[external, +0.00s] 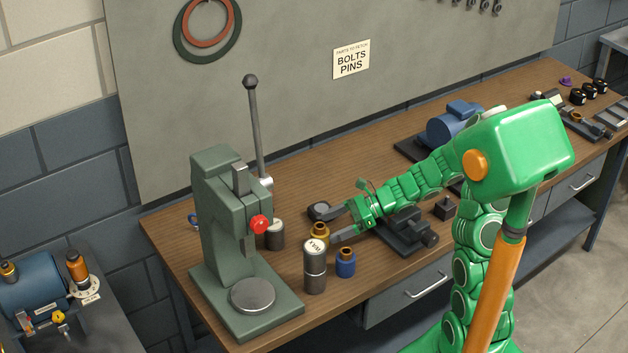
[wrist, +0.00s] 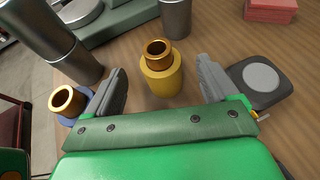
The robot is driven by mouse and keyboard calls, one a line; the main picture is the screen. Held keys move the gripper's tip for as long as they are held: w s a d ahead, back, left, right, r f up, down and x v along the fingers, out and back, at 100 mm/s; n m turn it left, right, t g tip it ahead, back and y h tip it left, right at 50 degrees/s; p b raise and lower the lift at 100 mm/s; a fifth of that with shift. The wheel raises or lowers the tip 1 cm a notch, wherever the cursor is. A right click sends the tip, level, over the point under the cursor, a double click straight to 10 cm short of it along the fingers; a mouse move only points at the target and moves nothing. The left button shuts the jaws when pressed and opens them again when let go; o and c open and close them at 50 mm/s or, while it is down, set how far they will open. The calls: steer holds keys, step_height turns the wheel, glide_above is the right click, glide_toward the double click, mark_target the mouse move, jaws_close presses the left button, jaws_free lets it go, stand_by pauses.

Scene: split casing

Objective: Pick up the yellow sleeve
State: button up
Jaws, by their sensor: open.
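The yellow sleeve (external: 319,239) stands upright on the wooden bench, with a bronze bushing (external: 319,227) in its top. In the wrist view the yellow sleeve (wrist: 161,80) is in the middle, between the two grey fingers, with a gap on each side. My gripper (external: 333,227) is open and empty, low over the bench, reaching in from the right. In the wrist view my gripper (wrist: 161,72) has one finger left and one right of the sleeve. How far the fingertips reach around it is hard to tell.
A blue sleeve (external: 345,267) with a bronze bushing stands close to my left finger in the wrist view. A dark round-topped part (wrist: 262,82) lies by the right finger. A green lever press (external: 222,210) stands at left.

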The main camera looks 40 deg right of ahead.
mark_target(325, 230)
steer(key=shift+x, duration=2.55)
steer(key=shift+d+f, duration=0.1)
steer(key=shift+c, duration=0.5)
jaws_close()
